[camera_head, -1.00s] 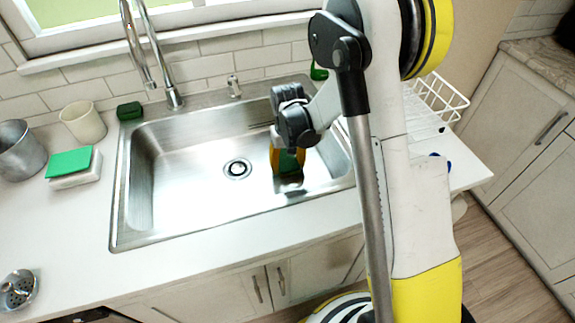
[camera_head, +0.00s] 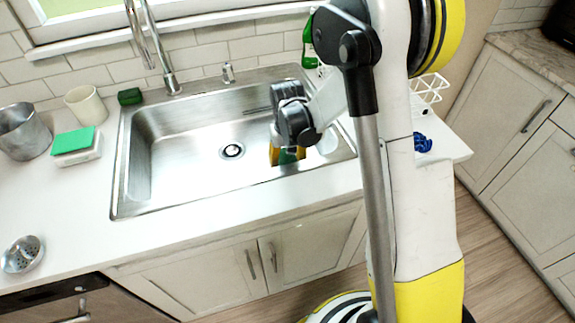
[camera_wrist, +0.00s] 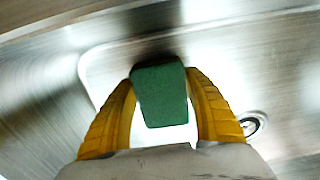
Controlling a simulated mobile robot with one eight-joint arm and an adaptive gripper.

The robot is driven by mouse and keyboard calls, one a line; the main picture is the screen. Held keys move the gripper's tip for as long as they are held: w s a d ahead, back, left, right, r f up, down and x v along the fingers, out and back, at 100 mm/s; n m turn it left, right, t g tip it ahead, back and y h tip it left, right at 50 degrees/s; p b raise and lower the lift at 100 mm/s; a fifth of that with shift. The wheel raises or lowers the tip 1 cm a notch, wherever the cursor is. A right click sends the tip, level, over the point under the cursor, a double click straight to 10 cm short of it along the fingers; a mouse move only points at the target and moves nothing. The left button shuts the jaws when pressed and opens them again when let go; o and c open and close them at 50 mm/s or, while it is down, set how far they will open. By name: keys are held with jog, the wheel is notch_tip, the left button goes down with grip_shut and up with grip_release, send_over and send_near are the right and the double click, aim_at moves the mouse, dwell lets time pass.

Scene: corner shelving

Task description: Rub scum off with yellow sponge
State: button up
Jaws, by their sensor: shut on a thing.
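My gripper (camera_head: 285,157) is low over the right front part of the steel sink (camera_head: 185,189). Its yellow fingers are shut on a green sponge (camera_wrist: 160,92), which also shows between the fingers in the head view (camera_head: 289,158). Only green faces of the held sponge show. In the wrist view, my gripper (camera_wrist: 163,100) points at the blurred steel, and I cannot tell whether the sponge touches it. The drain (camera_head: 232,151) is left of the gripper. No scum can be made out for sure.
A dark green sponge (camera_head: 130,97), a green-topped white sponge (camera_head: 82,153), a cup (camera_head: 86,106) and a metal pot (camera_head: 24,132) stand left of the sink. The faucet (camera_head: 162,45) rises behind it. A white rack (camera_head: 427,86) and blue thing (camera_head: 422,143) are right.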

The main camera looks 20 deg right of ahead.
jog(key=r, duration=0.1)
jog(key=r+p, duration=0.1)
jog(key=shift+w+r, duration=0.2)
jog(key=shift+r, duration=0.15)
jog(key=shift+r+p, duration=1.45)
jog(key=shift+r, duration=0.9)
